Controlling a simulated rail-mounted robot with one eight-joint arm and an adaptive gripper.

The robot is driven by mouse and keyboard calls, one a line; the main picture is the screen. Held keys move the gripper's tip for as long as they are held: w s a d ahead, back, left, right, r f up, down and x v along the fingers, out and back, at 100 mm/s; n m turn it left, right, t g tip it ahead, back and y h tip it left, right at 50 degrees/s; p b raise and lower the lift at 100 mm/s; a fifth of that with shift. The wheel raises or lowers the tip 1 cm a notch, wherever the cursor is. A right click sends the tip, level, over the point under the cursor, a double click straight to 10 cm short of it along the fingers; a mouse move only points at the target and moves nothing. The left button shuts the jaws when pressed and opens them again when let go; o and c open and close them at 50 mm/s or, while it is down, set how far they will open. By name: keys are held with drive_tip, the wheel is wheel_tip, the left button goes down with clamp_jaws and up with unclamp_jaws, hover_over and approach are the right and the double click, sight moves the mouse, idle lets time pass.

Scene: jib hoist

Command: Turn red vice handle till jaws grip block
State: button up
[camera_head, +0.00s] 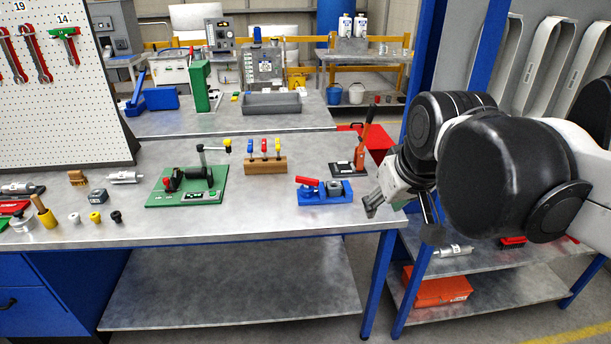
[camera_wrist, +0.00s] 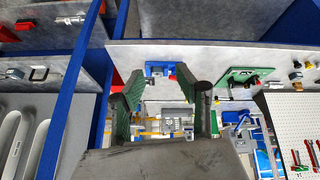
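The blue vice (camera_head: 325,196) stands on the workbench near its front edge, right of centre. Its red handle (camera_head: 308,181) points to the left. A grey block (camera_head: 335,186) sits at the vice's jaws; I cannot tell whether both jaws touch it. My gripper (camera_head: 372,205) is to the right of the vice, apart from it, near the bench's right front corner. In the wrist view my gripper (camera_wrist: 160,78) is open with nothing between its fingers. The vice also shows beyond the fingertips in the wrist view (camera_wrist: 155,70), small and partly hidden.
Behind the vice are a lever press with an orange-red handle (camera_head: 362,145) and a wooden rack (camera_head: 266,164) of coloured tools. A green fixture (camera_head: 188,186) stands to the left. A blue upright post (camera_head: 460,90) stands right of the bench. Bare bench lies around the vice.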

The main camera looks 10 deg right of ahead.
drive_tip(key=w+a+r+n+g, duration=0.1)
drive_tip(key=w+r, duration=0.2)
drive_tip(key=w, duration=0.3)
drive_tip(key=w+a+r+n, duration=0.1)
drive_tip(key=w+r+n, duration=0.1)
drive_tip(key=w, duration=0.5)
drive_tip(key=n+g+p, duration=0.3)
drive_tip(key=n+g, duration=0.2)
drive_tip(key=n, duration=0.3)
hover_over(307, 178)
wheel_tip(307, 178, down, 15)
wheel_tip(307, 178, down, 14)
drive_tip(key=shift+r+p, duration=0.2)
drive_tip(key=shift+p, duration=0.25)
drive_tip(key=shift+c, duration=0.4)
clamp_jaws()
